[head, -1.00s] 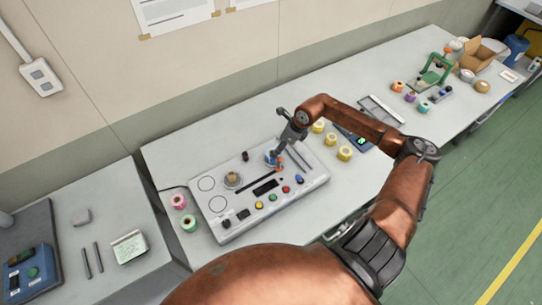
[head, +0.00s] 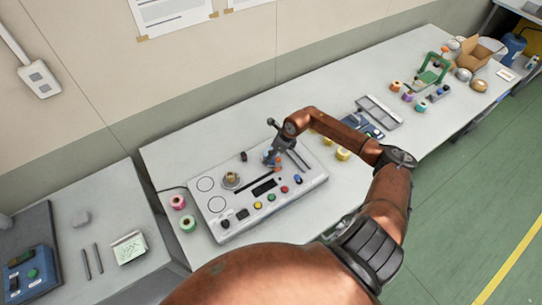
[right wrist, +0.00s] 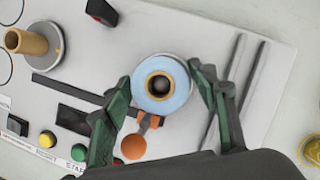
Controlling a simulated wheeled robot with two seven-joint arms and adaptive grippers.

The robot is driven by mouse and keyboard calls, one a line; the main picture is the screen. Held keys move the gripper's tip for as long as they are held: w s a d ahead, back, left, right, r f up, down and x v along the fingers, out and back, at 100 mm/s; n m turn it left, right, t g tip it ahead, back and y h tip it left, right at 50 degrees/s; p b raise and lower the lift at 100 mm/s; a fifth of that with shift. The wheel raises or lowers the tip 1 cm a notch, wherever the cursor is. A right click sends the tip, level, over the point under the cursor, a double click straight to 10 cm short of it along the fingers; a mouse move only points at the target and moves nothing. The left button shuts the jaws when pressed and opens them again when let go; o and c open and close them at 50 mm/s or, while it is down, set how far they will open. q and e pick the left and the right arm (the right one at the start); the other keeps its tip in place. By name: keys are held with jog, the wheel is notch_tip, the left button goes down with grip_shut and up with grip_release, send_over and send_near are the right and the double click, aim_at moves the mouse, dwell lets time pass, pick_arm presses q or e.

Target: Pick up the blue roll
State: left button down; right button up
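The blue roll (right wrist: 160,106) is a light blue ring with a brown core, sitting around a dark spindle on the grey machine panel (head: 218,225). In the right wrist view my right gripper (right wrist: 160,80) is open, with one green-padded finger on each side of the roll. The left finger is very close to the roll's edge; I cannot tell whether it touches. In the head view the right gripper (head: 273,158) is over the back right part of the panel and mostly hides the roll. My left gripper is not in view.
A brown core on a second spindle (head: 231,179) stands left of the roll. An orange knob (right wrist: 134,146) is close by the fingers. Pink (head: 178,201) and green (head: 188,223) rolls lie left of the panel, and yellow rolls (head: 343,153) to its right, partly behind my arm.

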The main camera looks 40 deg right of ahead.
jog(key=c, duration=1)
jog(key=shift+r, duration=0.1)
